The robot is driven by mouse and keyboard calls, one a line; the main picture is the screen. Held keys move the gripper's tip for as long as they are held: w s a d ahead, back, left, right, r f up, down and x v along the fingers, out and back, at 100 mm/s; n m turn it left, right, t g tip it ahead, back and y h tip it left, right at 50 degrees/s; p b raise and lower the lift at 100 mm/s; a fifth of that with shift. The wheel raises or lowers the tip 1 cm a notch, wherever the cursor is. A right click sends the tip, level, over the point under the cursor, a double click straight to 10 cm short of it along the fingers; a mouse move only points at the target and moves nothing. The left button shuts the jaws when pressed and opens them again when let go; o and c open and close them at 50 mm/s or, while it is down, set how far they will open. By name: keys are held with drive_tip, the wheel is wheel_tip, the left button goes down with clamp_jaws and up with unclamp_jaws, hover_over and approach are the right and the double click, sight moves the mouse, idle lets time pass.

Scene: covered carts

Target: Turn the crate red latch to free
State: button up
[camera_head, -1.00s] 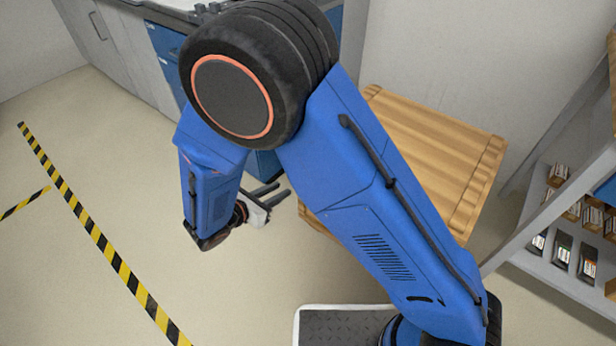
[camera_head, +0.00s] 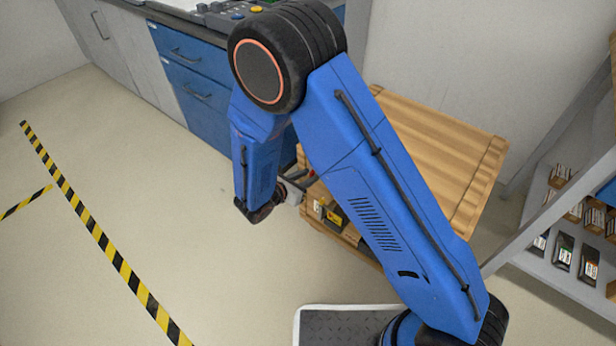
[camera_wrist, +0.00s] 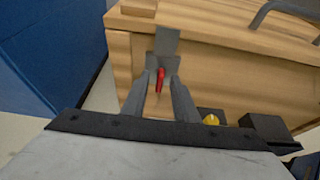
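The wooden crate (camera_head: 440,150) stands against the wall, right of the blue drawers. It also fills the upper right of the wrist view (camera_wrist: 225,75). The small red latch (camera_wrist: 160,77) sits just below a grey metal plate (camera_wrist: 166,42) on the crate's front. My gripper (camera_wrist: 162,84) is open, with one finger on each side of the red latch in the picture. I cannot tell whether they touch it. In the head view my gripper (camera_head: 297,188) is at the crate's left front, partly hidden by my wrist.
Blue drawers (camera_head: 190,75) stand close on the left. A grey shelf (camera_head: 560,210) with small boxes is at the right. The floor (camera_head: 190,230) in front is clear.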

drive_tip(key=shift+w+d, duration=0.1)
clamp_jaws()
idle(0.5)
drive_tip(key=n+h, duration=0.1)
drive_tip(key=n, duration=0.1)
drive_tip(key=n+g+h, duration=0.1)
drive_tip(key=n+h, duration=0.1)
drive_tip(key=n, duration=0.1)
drive_tip(key=shift+w+a+f+n+g, duration=0.2)
drive_tip(key=shift+w+a+n+g, duration=0.1)
drive_tip(key=shift+g, duration=0.1)
drive_tip(key=n+h, duration=0.2)
drive_tip(key=n, duration=0.1)
drive_tip(key=shift+w+f, duration=0.1)
drive_tip(key=shift+f, duration=0.1)
drive_tip(key=shift+a+f+n+h, duration=0.1)
drive_tip(key=shift+n+h, duration=0.7)
drive_tip(key=shift+n, duration=0.7)
